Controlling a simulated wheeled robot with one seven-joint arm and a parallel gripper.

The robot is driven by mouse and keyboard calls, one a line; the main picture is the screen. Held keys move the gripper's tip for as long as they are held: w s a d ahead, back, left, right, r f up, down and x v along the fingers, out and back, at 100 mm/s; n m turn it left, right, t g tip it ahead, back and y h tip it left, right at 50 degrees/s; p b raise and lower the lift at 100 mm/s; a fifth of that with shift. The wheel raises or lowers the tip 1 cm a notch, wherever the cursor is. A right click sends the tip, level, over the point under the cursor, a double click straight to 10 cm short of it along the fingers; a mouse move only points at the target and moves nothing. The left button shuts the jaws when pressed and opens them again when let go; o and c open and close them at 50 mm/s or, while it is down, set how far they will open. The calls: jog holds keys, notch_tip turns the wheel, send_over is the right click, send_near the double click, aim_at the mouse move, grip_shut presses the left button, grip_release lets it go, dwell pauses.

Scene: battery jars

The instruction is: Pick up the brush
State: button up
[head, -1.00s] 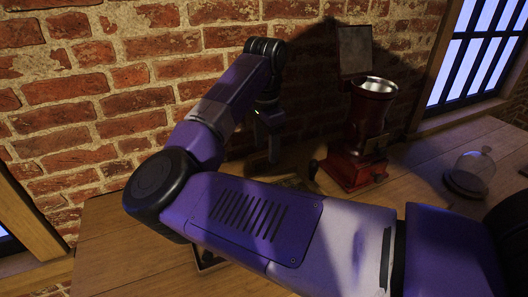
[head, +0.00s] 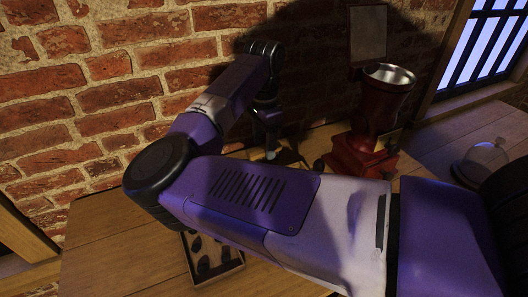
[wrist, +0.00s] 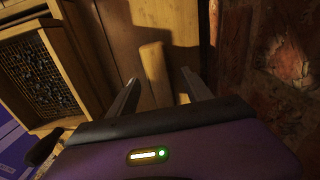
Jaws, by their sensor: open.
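A pale wooden bar (wrist: 154,68), which looks like the brush's handle, lies between the two fingers of my gripper (wrist: 160,76) in the wrist view. Gaps show on both sides of it, and the fingers are open. Its lower part is hidden behind my gripper body, and no bristles show. In the head view my gripper (head: 268,143) hangs low near the brick wall at the back of the table, partly in shadow. I cannot make out the brush clearly there.
A red grinder (head: 368,125) stands right of my gripper. A glass dome (head: 482,160) is farther right. A tray (head: 213,266) with dark pieces lies in front, partly under my arm. The wrist view shows a wooden box (wrist: 37,72) of dark grains at left and brick wall at right.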

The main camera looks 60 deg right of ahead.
aim_at(264, 147)
jog(key=shift+f, duration=1)
grip_shut()
jog(key=shift+r, duration=0.15)
notch_tip(264, 147, up, 20)
